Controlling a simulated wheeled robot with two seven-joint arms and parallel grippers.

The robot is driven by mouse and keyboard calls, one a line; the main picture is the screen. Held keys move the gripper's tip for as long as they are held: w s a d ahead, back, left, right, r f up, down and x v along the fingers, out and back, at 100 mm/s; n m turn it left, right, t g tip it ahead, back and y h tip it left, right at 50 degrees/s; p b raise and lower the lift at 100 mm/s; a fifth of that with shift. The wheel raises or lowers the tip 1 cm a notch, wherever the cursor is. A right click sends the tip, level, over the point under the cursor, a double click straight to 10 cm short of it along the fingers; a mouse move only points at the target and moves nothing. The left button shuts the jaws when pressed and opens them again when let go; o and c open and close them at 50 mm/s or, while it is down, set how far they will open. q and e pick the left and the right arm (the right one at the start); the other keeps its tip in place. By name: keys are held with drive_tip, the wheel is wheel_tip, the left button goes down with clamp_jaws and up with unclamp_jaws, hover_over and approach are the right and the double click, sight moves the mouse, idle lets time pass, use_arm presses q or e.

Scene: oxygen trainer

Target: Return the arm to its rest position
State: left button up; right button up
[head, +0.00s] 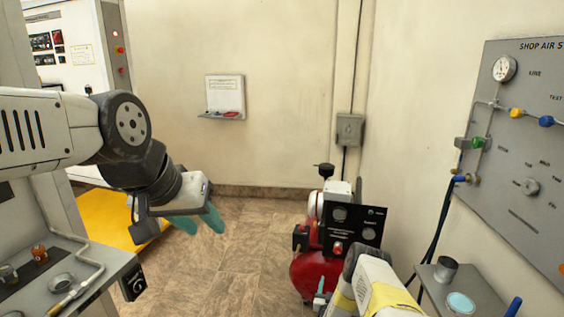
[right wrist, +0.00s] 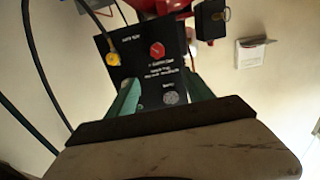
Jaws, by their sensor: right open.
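My left gripper (head: 198,222) hangs at the left of the head view, its two teal fingers pointing down over the floor. They stand apart with nothing between them. My right arm (head: 375,288) comes in from the bottom, right of centre, in front of the red compressor (head: 308,275). One teal fingertip of it shows. In the right wrist view my right gripper (right wrist: 163,95) is open and empty. Its fingers point towards a black panel (right wrist: 135,62) with a red knob (right wrist: 157,50). I cannot tell whether they touch it.
A grey shop air board (head: 525,150) with a gauge and valves is on the right wall. A small table (head: 480,290) with a metal cup (head: 446,268) stands below it. A grey bench (head: 85,275) is at left. The floor (head: 240,245) between is clear.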

drive_tip(key=w+r+n+g+y, duration=0.1)
drive_tip(key=w+r+y, duration=0.1)
drive_tip(key=w+r, duration=0.6)
drive_tip(key=w+r+g+y, duration=0.1)
drive_tip(key=w+r, duration=0.3)
drive_tip(key=r, duration=0.8)
drive_tip(key=s+a+r+n+g+y, duration=0.1)
drive_tip(key=s+a+r, duration=0.15)
drive_tip(key=r, duration=0.85)
drive_tip(key=s+a+r+n+g+y, duration=0.1)
drive_tip(key=s+r+g, duration=0.15)
drive_tip(key=r, duration=0.95)
drive_tip(key=s+a+r+g+y, duration=0.1)
drive_tip(key=s+r, duration=0.7)
drive_tip(key=s, duration=0.2)
drive_tip(key=s+r+g, duration=0.2)
drive_tip(key=s, duration=1.5)
drive_tip(key=s+a+r+g, duration=0.1)
drive_tip(key=s+r+g, duration=0.1)
drive_tip(key=s, duration=1.5)
drive_tip(key=shift+s+r+n+y, duration=0.3)
drive_tip(key=shift+r+y, duration=0.1)
drive_tip(key=shift+r, duration=0.15)
drive_tip(key=shift+a+g, duration=0.1)
drive_tip(key=shift+g, duration=0.15)
